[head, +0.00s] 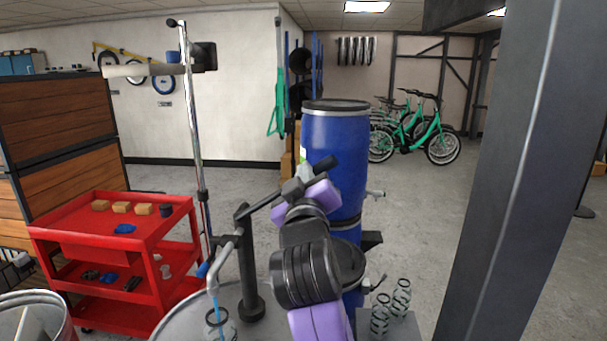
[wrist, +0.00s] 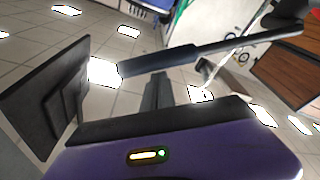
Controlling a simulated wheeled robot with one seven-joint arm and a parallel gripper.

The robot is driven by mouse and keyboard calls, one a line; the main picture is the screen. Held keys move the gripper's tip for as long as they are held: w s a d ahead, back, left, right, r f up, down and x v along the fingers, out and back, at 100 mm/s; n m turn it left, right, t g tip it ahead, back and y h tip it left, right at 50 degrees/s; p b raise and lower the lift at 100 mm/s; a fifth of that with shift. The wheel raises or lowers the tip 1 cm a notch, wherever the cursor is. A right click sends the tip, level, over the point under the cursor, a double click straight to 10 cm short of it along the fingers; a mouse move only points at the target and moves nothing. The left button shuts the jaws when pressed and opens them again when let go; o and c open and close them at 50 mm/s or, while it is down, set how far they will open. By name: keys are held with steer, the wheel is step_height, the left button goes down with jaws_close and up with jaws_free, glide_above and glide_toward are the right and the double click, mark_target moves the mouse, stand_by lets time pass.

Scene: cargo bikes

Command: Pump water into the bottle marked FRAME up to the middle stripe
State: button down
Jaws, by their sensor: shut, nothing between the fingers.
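A hand pump (head: 248,265) with a black post stands on a round drum top. Its lever (head: 262,203) slopes up to the right to a black grip (head: 325,165). Its grey spout (head: 213,272) bends down over a clear bottle with dark rings (head: 220,324), and a thin bluish streak shows below the spout. I cannot read the bottle's mark or water level. My gripper (head: 301,190) is shut and empty at the lever, beside the grip; contact is unclear. In the wrist view, my gripper's fingers (wrist: 157,92) stand below a dark bar (wrist: 215,57), apparently the lever.
Two clear ringed bottles (head: 380,316) (head: 401,297) stand on a grey stand at front right. A tall blue barrel (head: 334,135) stands behind my arm. A red cart (head: 105,232) is at left, and a grey pillar (head: 525,170) at right.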

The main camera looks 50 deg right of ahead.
steer(key=s+d+f+m+g+h+b, duration=0.1)
steer(key=s+f+m+b, duration=0.1)
steer(key=f+m+b, duration=0.2)
steer(key=s+d+f+m+b, duration=0.1)
steer(key=d+f+m+b, duration=0.1)
steer(key=f+b, duration=0.7)
steer(key=shift+s+f+m+g+h+b, duration=0.4)
steer(key=shift+m+b, duration=0.5)
steer(key=shift+b, duration=0.95)
steer(key=shift+d+f, duration=0.1)
